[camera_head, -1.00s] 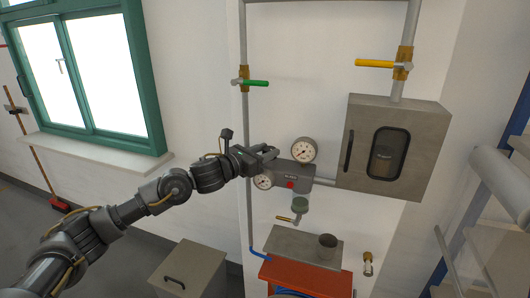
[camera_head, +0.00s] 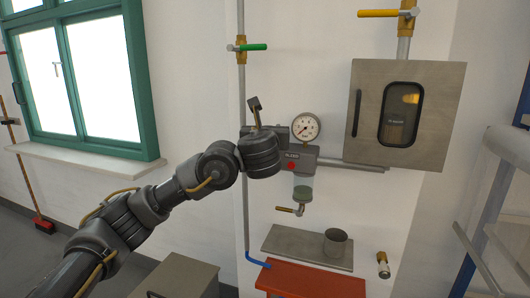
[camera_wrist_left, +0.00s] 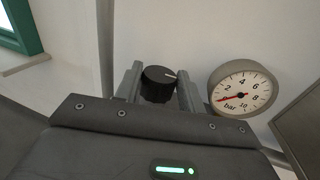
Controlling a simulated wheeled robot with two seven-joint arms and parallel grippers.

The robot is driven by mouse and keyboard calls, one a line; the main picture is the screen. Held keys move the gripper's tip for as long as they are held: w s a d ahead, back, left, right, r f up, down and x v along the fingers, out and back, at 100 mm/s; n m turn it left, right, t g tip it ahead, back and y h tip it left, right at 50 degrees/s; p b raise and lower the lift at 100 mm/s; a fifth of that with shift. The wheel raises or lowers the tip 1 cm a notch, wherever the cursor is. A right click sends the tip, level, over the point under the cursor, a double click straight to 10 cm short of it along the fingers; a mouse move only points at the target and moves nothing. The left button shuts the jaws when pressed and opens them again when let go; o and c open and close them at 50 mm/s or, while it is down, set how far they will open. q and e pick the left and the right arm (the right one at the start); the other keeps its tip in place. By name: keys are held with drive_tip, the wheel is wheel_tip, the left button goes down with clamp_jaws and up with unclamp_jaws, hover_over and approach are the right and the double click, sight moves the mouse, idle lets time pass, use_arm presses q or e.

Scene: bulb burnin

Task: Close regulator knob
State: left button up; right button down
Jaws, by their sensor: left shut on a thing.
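The black regulator knob (camera_wrist_left: 158,85), with a white mark on its top, sits between the two fingers of my left gripper (camera_wrist_left: 158,92) in the left wrist view. The gripper is shut on it. In the head view my left wrist hides the knob and most of the fingers. The regulator's grey body (camera_head: 305,158) has a red button (camera_head: 291,166). Its round gauge (camera_head: 305,127) also shows in the left wrist view (camera_wrist_left: 241,89), with the red needle at the low end near 0. My right gripper is not in view.
A grey cabinet (camera_head: 438,112) with a dark window is on the wall at right. A green-handled valve (camera_head: 253,47) is above the regulator; a yellow-handled valve (camera_head: 378,13) is above the cabinet. A drain tap (camera_head: 290,210) hangs below, above a shelf with a metal cup (camera_head: 336,242).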

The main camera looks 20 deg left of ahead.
use_arm(q)
drive_tip(key=shift+d+f+n+g+y+b, duration=0.15)
drive_tip(key=shift+n+y+b, duration=0.25)
drive_tip(key=shift+y, duration=0.2)
drive_tip(key=shift+d+r+n+g+y+b, duration=0.15)
drive_tip(key=shift+n+y+b, duration=0.25)
drive_tip(key=shift+y, duration=0.2)
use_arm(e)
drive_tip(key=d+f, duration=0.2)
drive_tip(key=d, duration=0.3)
use_arm(q)
drive_tip(key=shift+w+n+g+y+b, duration=0.1)
drive_tip(key=shift+n+g+y+b, duration=0.3)
drive_tip(key=shift+n+y, duration=0.6)
drive_tip(key=shift+g+y, duration=0.4)
drive_tip(key=shift+y, duration=0.3)
drive_tip(key=shift+w+d+r+n+g+y, duration=0.15)
drive_tip(key=shift+n+g+y, duration=0.35)
drive_tip(key=shift+n+y, duration=0.3)
drive_tip(key=shift+n+g+y, duration=0.7)
drive_tip(key=shift+y, duration=0.2)
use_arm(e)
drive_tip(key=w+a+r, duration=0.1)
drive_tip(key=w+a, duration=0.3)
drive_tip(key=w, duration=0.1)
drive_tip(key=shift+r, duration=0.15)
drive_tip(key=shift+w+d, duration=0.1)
use_arm(q)
drive_tip(key=o, duration=1)
